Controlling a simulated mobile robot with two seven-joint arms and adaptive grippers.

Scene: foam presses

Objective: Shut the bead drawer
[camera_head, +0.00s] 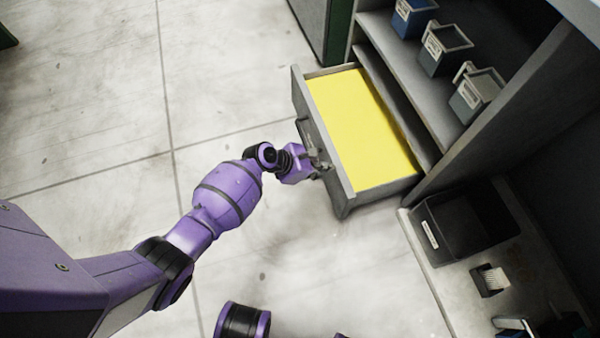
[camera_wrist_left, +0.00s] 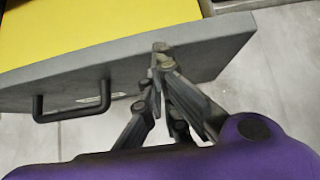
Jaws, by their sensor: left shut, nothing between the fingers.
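The bead drawer (camera_head: 345,191) is grey with a yellow inside, and it stands pulled out of the cabinet in the head view. Its front panel (camera_wrist_left: 212,58) and dark bar handle (camera_wrist_left: 70,99) show in the left wrist view. My left gripper (camera_head: 322,166) is shut and empty at the outer face of the drawer front, beside the handle. In the left wrist view its closed fingertips (camera_wrist_left: 161,50) overlap the front panel near the top edge. I cannot tell whether they touch it. My right gripper is not in view.
The grey cabinet (camera_head: 500,125) holds several small blue-grey bins (camera_head: 478,95) on a shelf above the drawer. A black bin (camera_head: 465,222) and a small brush (camera_head: 490,280) are on the lower surface at right. The pale tiled floor (camera_head: 230,70) left of the drawer is clear.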

